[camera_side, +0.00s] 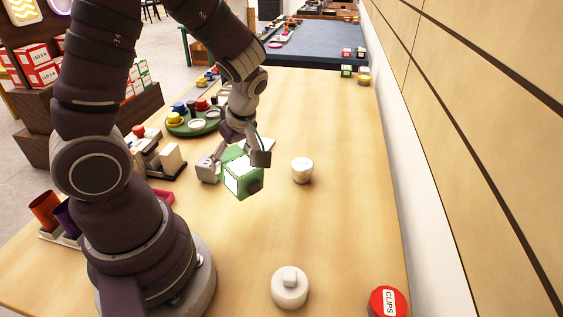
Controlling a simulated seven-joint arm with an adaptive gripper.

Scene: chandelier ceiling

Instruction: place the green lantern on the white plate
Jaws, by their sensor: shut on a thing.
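The green lantern (242,176), a box shape with bright white panels and a dark round spot on one side, is between the fingers of my gripper (235,165). My gripper points down and is shut on the lantern, with one finger on its left and one on its right. The lantern looks tilted, and I cannot tell whether its bottom touches the table. A pale flat edge (266,143) shows just behind my gripper. It may be the white plate, but my gripper and the lantern hide most of it.
A white cup-like pot (302,170) stands close to the lantern's right. A white lidded jar (290,288) and a red CLIPS tin (387,302) are in front. A green round tray (194,123) with small items is behind left. The table's right side is mostly clear.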

